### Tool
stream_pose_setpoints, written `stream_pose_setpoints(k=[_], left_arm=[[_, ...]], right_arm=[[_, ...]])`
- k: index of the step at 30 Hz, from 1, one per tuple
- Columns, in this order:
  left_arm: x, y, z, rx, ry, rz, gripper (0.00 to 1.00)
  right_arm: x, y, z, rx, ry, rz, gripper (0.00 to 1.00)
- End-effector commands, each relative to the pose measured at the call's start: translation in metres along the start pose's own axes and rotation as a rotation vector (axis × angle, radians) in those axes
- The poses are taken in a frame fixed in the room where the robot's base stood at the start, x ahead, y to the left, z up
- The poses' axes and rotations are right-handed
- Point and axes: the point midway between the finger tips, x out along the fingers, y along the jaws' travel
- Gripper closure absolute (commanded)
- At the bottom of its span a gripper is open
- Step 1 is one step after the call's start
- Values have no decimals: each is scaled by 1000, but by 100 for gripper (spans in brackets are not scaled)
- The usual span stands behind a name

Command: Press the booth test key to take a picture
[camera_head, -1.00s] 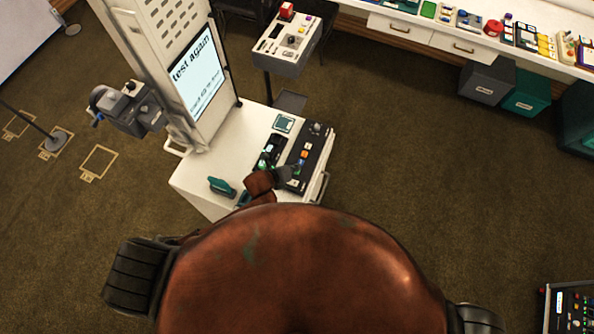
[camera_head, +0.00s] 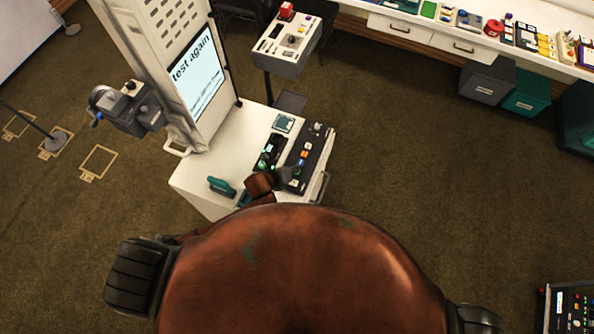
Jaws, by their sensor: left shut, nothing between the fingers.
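The booth (camera_head: 205,185) is a white cabinet with an upright column and a lit screen (camera_head: 198,78) that reads "test again", with smaller text below. On its top lies a dark control panel (camera_head: 321,143) with small coloured keys, among them an orange key (camera_head: 304,154) and a blue key (camera_head: 299,162). I cannot read which one is the test key. My right gripper is not in view.
A teal handle-like object (camera_head: 221,186) sits on the cabinet's near left corner. A grey camera-like unit (camera_head: 128,110) juts left from the column. Open carpet (camera_head: 430,170) lies to the right.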

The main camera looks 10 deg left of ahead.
Motion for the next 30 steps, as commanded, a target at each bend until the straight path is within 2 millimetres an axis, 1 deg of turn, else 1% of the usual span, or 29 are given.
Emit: stream_pose_setpoints(k=[22,26,30], left_arm=[[4,3,-3,0,1,0,100],[2,2,-2,0,1,0,100],[-3,-2,2,1,0,1,100]], right_arm=[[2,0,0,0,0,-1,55],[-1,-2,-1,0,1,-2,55],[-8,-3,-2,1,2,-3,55]])
